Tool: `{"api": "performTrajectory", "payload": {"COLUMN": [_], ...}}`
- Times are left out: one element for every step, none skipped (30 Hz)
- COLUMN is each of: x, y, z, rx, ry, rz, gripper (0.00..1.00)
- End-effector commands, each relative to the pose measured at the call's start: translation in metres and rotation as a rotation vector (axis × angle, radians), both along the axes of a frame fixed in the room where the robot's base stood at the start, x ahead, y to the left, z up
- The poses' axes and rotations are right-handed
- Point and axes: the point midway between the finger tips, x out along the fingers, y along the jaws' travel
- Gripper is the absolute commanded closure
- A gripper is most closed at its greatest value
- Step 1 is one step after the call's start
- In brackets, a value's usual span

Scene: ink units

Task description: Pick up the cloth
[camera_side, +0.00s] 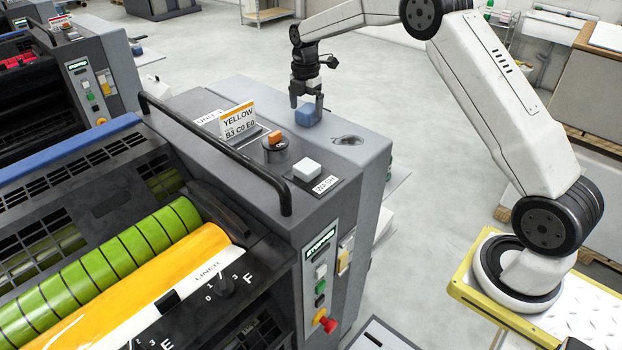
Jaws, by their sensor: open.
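A small blue folded cloth (309,116) sits on the grey top of the ink unit (240,92), toward its far right part. My gripper (307,102) points straight down over the cloth, with its fingers spread and open. The fingertips are at the level of the cloth's upper part, one toward each side. I cannot tell whether they touch it.
Near the cloth are a dark smudge (347,140), an orange button (274,138), a white WASH button (307,169) and a YELLOW sign (237,119). A black handrail (215,150) runs along the unit. Another blue item (136,49) lies on the neighbouring unit.

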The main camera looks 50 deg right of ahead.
Motion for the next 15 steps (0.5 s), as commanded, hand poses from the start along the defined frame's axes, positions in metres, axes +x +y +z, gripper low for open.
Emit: {"api": "performTrajectory", "payload": {"x": [0.0, 0.0, 0.0, 0.0, 0.0, 0.0, 0.0, 0.0, 0.0, 0.0, 0.0, 0.0, 0.0, 0.0, 0.0], "y": [0.0, 0.0, 0.0, 0.0, 0.0, 0.0, 0.0, 0.0, 0.0, 0.0, 0.0, 0.0, 0.0, 0.0, 0.0], "z": [-0.007, -0.01, -0.013, -0.015, -0.017, -0.019, -0.019, -0.02, -0.02, -0.02, -0.02, -0.02, -0.02, -0.02, -0.02], "rx": [0.001, 0.0, 0.0, 0.0, 0.0, 0.0, 0.0, -0.001, -0.001, -0.001, -0.001, -0.001, -0.001, -0.001, -0.001], "ry": [0.002, 0.001, 0.001, 0.001, 0.001, 0.0, 0.0, -0.001, -0.001, -0.001, -0.001, -0.001, -0.001, -0.001, -0.001], "rz": [0.0, 0.0, 0.0, 0.0, 0.0, 0.0, 0.0, 0.0, 0.0, 0.0, 0.0, 0.0, 0.0, 0.0, 0.0], "gripper": [0.0, 0.0, 0.0, 0.0, 0.0, 0.0, 0.0, 0.0, 0.0, 0.0, 0.0, 0.0, 0.0, 0.0, 0.0]}}
